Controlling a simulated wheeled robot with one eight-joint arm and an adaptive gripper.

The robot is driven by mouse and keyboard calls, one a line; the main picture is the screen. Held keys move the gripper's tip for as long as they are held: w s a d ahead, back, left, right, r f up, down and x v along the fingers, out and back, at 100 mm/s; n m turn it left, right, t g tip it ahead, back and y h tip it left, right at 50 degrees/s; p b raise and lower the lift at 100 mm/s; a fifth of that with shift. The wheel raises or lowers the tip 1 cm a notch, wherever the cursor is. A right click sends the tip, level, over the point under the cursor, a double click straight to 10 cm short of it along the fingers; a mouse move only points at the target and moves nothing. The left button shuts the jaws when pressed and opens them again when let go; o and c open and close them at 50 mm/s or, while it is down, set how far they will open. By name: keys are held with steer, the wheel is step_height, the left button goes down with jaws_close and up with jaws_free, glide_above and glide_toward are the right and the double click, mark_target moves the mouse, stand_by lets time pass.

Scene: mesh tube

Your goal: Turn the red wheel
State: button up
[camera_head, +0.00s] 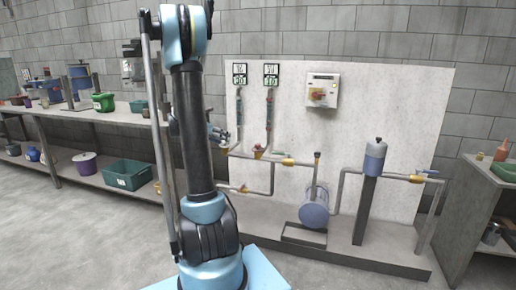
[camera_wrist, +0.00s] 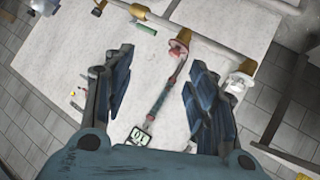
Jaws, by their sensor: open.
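The red wheel (camera_wrist: 177,48) sits on a yellow valve body at the lower end of a thin gauge tube in the wrist view. It shows between my two fingers, towards the upper right, and nothing is gripped. In the head view a small red and yellow valve (camera_head: 257,153) stands on the pipe in front of the pale panel. My gripper (camera_wrist: 160,68) is open, its dark blue fingers spread on either side of the gauge tube. In the head view my gripper (camera_head: 218,134) is small and partly hidden behind my arm. I cannot tell its exact distance from the wheel.
A second valve with a whitish wheel (camera_wrist: 239,83) lies right of my right finger. Pipes run in front of the panel (camera_head: 390,110), with a control box (camera_head: 321,91) on it. A grey-blue tank (camera_head: 374,157) stands to the right. Loaded shelves (camera_head: 120,117) are at the left.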

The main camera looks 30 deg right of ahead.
steer(key=w+d+f+m+h, duration=0.35)
steer(key=w+d+f, duration=0.25)
steer(key=w+d, duration=0.25)
steer(key=m+h, duration=0.3)
glide_toward(258, 144)
steer(key=shift+n+g, duration=0.25)
steer(key=shift+g, duration=0.15)
steer(key=d, duration=0.6)
steer(key=w+d, duration=0.1)
steer(key=d, duration=0.3)
steer(key=shift+f, duration=0.3)
steer(key=c, duration=1.1)
steer(key=shift+d, duration=0.15)
steer(key=shift+a+n+t, duration=0.25)
steer(key=shift+n+t, duration=0.05)
